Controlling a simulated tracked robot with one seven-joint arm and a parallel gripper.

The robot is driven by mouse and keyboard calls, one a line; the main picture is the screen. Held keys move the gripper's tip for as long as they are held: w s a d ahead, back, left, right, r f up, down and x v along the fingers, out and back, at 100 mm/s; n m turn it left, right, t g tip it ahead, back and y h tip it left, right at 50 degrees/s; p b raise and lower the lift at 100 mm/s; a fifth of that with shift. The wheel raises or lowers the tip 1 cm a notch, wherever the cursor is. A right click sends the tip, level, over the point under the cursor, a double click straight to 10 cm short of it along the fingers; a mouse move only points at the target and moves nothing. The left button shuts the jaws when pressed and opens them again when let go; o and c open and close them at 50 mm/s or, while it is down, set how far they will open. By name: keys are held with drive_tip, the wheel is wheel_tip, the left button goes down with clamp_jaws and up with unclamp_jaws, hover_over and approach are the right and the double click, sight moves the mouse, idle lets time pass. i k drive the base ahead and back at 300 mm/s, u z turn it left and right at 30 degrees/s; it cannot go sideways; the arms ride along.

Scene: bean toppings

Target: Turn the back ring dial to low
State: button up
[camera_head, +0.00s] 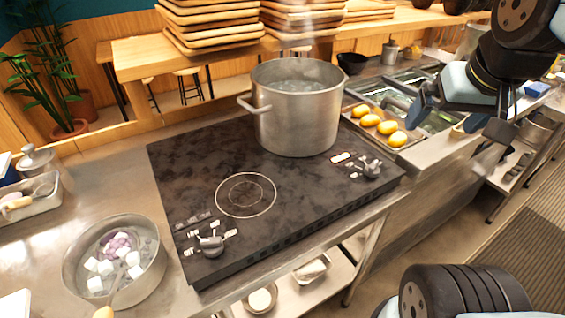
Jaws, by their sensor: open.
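A black cooktop (215,165) is set in the steel counter. A metal dial (371,168) sits at its right front corner, near a large steel pot (296,118) that stands on the back part and hides the ring under it. A second dial (210,243) sits at the left front corner, by the bare front ring (245,195). Small white marks lie around both dials, too small to read. My gripper (453,127) is open and empty, at the upper right, right of the right-hand dial and apart from it.
A tray of yellow items (378,122) lies right of the pot. A steel pan with white cubes (115,262) and a spoon handle stands at the left front. Stacked wooden trays (209,22) are at the back. The cooktop around the front ring is clear.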

sight(372, 171)
drive_tip(key=k, duration=1)
drive_tip(key=z, duration=0.95)
drive_tip(key=i, duration=1.05)
drive_tip(key=u, duration=0.95)
